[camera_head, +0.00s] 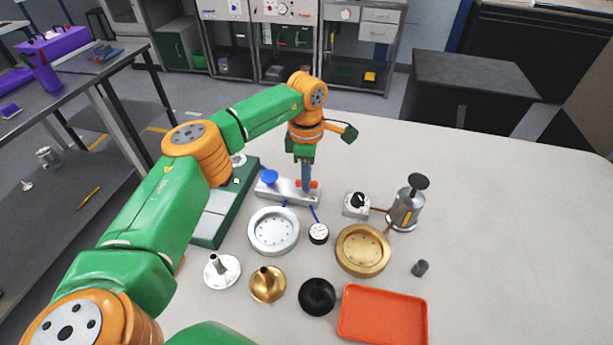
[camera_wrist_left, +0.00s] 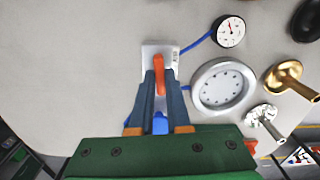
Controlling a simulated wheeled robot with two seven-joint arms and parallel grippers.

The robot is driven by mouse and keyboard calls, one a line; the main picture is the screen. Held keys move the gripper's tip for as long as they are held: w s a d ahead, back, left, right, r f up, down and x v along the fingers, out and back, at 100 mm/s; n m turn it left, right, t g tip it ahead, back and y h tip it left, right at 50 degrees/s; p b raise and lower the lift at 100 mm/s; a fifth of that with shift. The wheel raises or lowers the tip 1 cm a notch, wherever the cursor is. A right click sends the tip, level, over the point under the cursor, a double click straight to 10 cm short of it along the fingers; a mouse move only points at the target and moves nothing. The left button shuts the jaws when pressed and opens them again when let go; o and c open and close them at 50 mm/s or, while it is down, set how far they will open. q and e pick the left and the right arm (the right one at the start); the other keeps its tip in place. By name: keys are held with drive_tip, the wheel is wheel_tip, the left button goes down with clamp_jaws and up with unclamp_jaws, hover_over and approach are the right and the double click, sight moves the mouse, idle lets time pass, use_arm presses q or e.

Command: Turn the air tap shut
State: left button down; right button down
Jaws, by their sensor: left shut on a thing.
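A pale metal block (camera_head: 284,192) on the table carries a blue round knob (camera_head: 269,177) at its left and an orange tap lever (camera_head: 313,184) at its right. My left gripper (camera_head: 306,186) reaches down from above and is shut on the orange lever. In the left wrist view the lever (camera_wrist_left: 159,78) sits between the two blue-grey fingers, roughly in line with them. The blue knob (camera_wrist_left: 160,124) shows partly between the fingers there. Blue hoses run from the block to a silver round housing (camera_head: 273,231) and a small dial gauge (camera_head: 318,233). My right gripper is not in view.
A brass housing (camera_head: 363,250), a switch box (camera_head: 356,204) and a metal cylinder with a black top (camera_head: 406,207) stand to the right. Silver, brass and black parts and an orange tray (camera_head: 382,315) lie nearer. The table's right side is clear.

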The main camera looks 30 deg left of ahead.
use_arm(q)
drive_tip(key=shift+w+r+m, duration=0.1)
drive_tip(key=shift+m, duration=0.4)
idle(0.3)
drive_tip(key=c, duration=0.9)
unclamp_jaws()
drive_tip(key=shift+r, duration=0.3)
wheel_tip(320, 180, up, 6)
drive_tip(key=shift+r+b, duration=0.25)
drive_tip(key=shift+b, duration=0.6)
